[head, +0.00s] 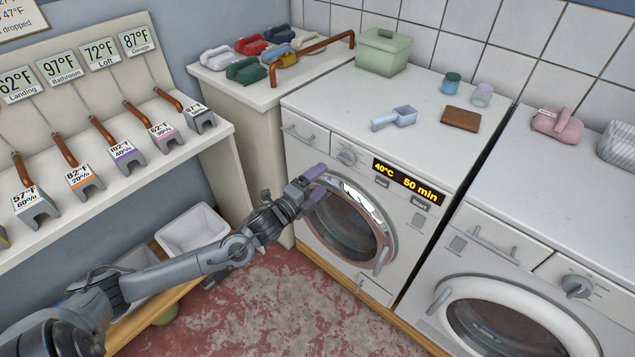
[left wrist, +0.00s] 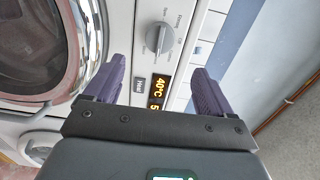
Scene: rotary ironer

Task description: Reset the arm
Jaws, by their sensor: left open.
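My left arm reaches in from the lower left in the head view. My left gripper (head: 316,184) has purple fingers and hangs in front of the near washing machine (head: 400,165), by the upper left rim of its round door. In the left wrist view the two purple fingers of my left gripper (left wrist: 160,88) stand wide apart with nothing between them. Behind them show the dial (left wrist: 160,38) and the lit display (left wrist: 158,92) of the machine. In the head view the display (head: 408,182) reads 40°C and 50 min. My right gripper is in neither view.
A green box (head: 383,52), a blue scoop (head: 394,118) and a brown wallet-like item (head: 461,118) lie on the machine top. A second machine (head: 510,215) stands to the right. A shelf with labelled levers (head: 100,165) is at left, with a white bin (head: 192,230) below.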

